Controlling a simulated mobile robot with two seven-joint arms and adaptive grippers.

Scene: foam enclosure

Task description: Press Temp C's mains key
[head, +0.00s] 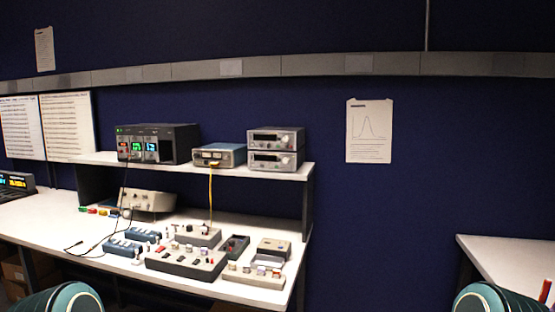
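No label reading Temp C can be made out at this size, so I cannot tell which unit or key it is. A black instrument (158,144) with small lit green and cyan displays stands on the shelf at the left. A blue-grey box (219,155) with a yellow cable sits to its right. Two stacked grey instruments (276,149) stand at the shelf's right end. Their keys are too small to tell apart. Only rounded teal parts of my two arms show at the bottom edge; neither gripper is in view.
The white bench (40,222) carries several control boxes, among them a long grey one (187,262), and a beige instrument (149,201) under the shelf (240,172). A dark cable hangs at the left. Another white table (507,259) stands right, with an open gap between.

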